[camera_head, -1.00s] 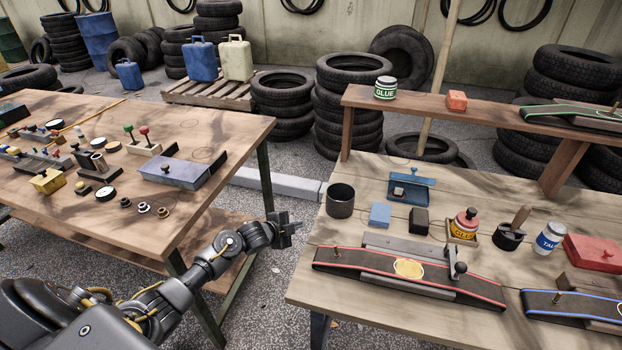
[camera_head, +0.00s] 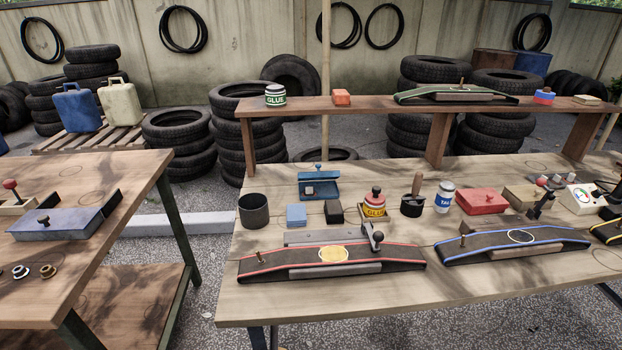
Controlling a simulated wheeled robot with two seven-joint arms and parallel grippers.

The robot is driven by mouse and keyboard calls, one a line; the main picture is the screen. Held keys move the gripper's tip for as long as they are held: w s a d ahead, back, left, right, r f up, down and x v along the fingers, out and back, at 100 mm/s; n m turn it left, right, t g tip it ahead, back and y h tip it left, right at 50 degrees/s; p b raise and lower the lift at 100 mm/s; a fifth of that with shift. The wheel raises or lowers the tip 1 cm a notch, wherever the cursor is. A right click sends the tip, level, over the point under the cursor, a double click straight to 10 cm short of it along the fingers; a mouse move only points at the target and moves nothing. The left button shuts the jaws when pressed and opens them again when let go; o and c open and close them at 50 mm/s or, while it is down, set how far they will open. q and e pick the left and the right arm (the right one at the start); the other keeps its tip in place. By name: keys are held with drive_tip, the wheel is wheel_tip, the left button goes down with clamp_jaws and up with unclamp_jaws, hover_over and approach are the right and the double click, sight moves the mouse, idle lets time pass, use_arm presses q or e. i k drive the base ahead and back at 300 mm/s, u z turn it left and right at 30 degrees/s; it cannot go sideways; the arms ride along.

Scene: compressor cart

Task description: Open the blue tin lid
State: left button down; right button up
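A small blue tin (camera_head: 333,190) stands toward the back left of the right-hand workbench. Its blue back panel with a knob on top looks like a raised lid, and a pale block (camera_head: 309,190) shows in front of the panel. I cannot tell for sure how the lid sits. A long blue-grey box (camera_head: 75,222) with a dark knob lies on the left-hand bench, its top looking closed. Neither of my grippers is in view.
Belted ramps (camera_head: 290,262) fill the front. A raised shelf (camera_head: 370,106) runs behind. A gap separates the benches.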

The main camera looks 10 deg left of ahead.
sight(317, 175)
drive_tip(key=k, duration=0.35)
drive_tip(key=z, duration=2)
drive_tip(key=i, duration=1.3)
drive_tip(key=u, duration=2.4)
